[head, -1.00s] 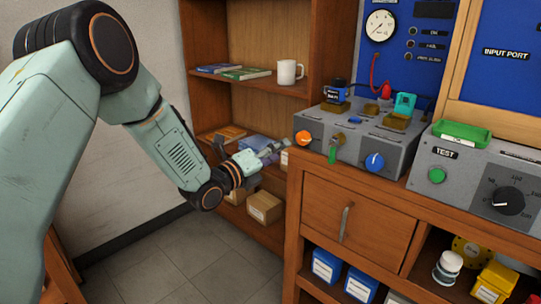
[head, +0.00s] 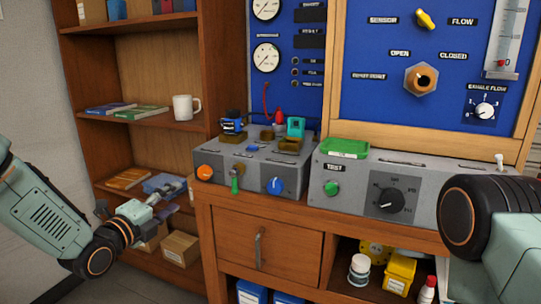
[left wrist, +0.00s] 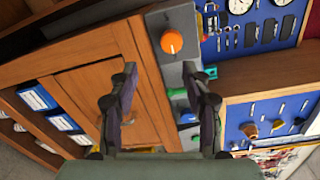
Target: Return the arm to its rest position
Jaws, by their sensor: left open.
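My left arm comes in from the left in the head view, and its gripper (head: 160,194) is in front of the shelf unit, left of the wooden bench. In the left wrist view the two dark fingers of my left gripper (left wrist: 160,95) stand wide apart with nothing between them. Beyond them are the bench's drawer front and the grey panel with an orange knob (left wrist: 171,42). Part of my right arm shows at the right edge of the head view; its gripper is out of frame.
A wooden bench (head: 215,228) carries two grey control boxes (head: 322,205) with knobs and a green tray (head: 346,148). A shelf unit (head: 88,80) holds a white mug (head: 186,107), books and boxes. Bottles and a yellow box (head: 397,272) sit under the bench. Floor at left is clear.

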